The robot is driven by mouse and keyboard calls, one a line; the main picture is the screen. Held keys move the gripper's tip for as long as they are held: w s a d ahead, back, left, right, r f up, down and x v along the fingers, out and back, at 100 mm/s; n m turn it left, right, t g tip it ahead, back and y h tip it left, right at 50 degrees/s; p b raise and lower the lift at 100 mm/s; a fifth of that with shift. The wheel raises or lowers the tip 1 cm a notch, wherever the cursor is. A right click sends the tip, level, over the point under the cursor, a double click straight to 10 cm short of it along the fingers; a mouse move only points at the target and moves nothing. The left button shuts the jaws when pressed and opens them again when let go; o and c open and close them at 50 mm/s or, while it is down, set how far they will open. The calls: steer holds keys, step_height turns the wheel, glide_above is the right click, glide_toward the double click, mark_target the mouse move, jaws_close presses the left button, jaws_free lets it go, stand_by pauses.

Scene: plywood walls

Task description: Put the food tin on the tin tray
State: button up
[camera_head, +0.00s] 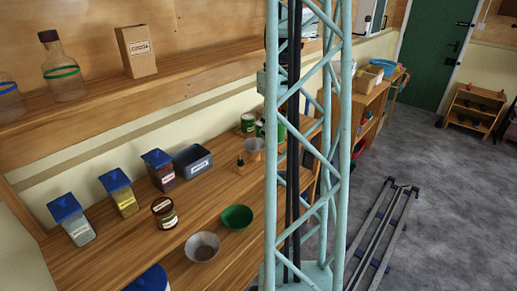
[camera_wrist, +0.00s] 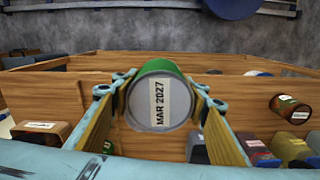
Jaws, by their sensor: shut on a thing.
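The food tin (camera_wrist: 158,103) is green-sided, with a pale round end facing the camera and a label reading "MAR 2027". My gripper (camera_wrist: 160,112) is shut on it, one wooden-faced finger on each side, in the wrist view. The tin hides what lies straight behind it. In the head view I cannot make out my gripper clearly; the pale blue lattice column covers part of the counter. Green tins (camera_head: 248,123) stand at the far end of the counter, beside that column. I cannot clearly make out a tin tray in either view.
On the counter (camera_head: 210,190) are blue-lidded containers (camera_head: 117,192), a grey-blue bin (camera_head: 192,161), a dark jar (camera_head: 164,212), a green bowl (camera_head: 237,217) and a metal bowl (camera_head: 202,247). The shelf above holds a cocoa box (camera_head: 136,51) and bottles (camera_head: 63,70).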

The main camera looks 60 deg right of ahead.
steer(key=s+d+r+m+b, duration=0.1)
steer(key=s+d+r+m, duration=0.5)
steer(key=s, duration=0.4)
steer(key=s+d+r+m+b, duration=0.1)
steer(key=s+d+r+m, duration=0.5)
steer(key=s+d+r, duration=0.2)
step_height(320, 180, up, 3)
steer(key=shift+s+d+r, duration=0.2)
steer(key=shift+s, duration=0.9)
steer(key=shift+d, duration=0.1)
